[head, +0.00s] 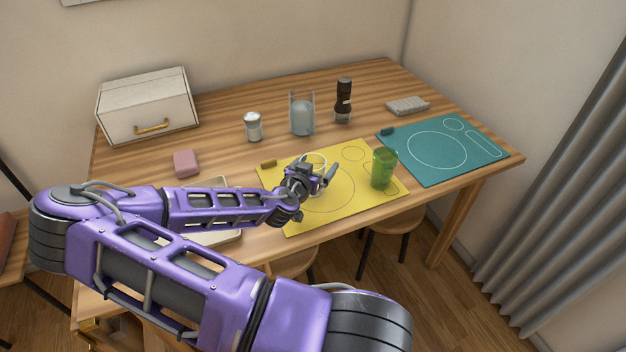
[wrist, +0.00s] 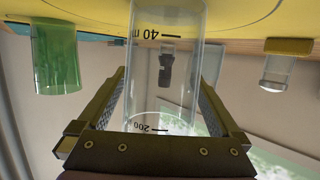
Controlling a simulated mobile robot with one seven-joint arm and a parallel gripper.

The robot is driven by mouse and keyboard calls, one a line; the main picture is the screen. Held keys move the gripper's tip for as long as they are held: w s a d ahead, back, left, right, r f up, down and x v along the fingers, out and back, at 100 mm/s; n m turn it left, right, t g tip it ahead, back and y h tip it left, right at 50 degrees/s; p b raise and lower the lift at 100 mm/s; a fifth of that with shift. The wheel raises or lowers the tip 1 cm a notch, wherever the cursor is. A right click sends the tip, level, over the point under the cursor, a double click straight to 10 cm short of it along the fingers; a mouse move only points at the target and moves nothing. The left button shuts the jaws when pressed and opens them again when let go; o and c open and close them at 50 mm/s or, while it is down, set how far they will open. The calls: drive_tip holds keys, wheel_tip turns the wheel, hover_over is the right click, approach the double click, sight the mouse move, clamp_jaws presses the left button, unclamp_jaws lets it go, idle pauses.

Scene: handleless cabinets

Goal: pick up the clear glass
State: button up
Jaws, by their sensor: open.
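The clear glass (wrist: 165,85) has printed volume marks and appears upside down in the wrist view. It stands between the two fingers of my gripper (wrist: 165,100), which is open, with a finger on each side. I cannot tell whether either finger touches the glass. In the head view my gripper (head: 322,178) is low over the yellow mat (head: 350,208). There the clear glass (head: 316,158) is mostly hidden behind the gripper; only a pale rim shows.
A green glass (head: 384,169) stands on the mat to the right. Behind are a clear jug-like container (head: 302,115), a dark mill (head: 343,100) and a shaker (head: 253,127). A teal mat (head: 465,158), pink block (head: 186,163) and white box (head: 148,106) lie farther out.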

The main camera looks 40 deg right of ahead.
drive_tip(key=c, duration=1.4)
drive_tip(key=shift+c, duration=0.4)
drive_tip(key=shift+r, duration=0.15)
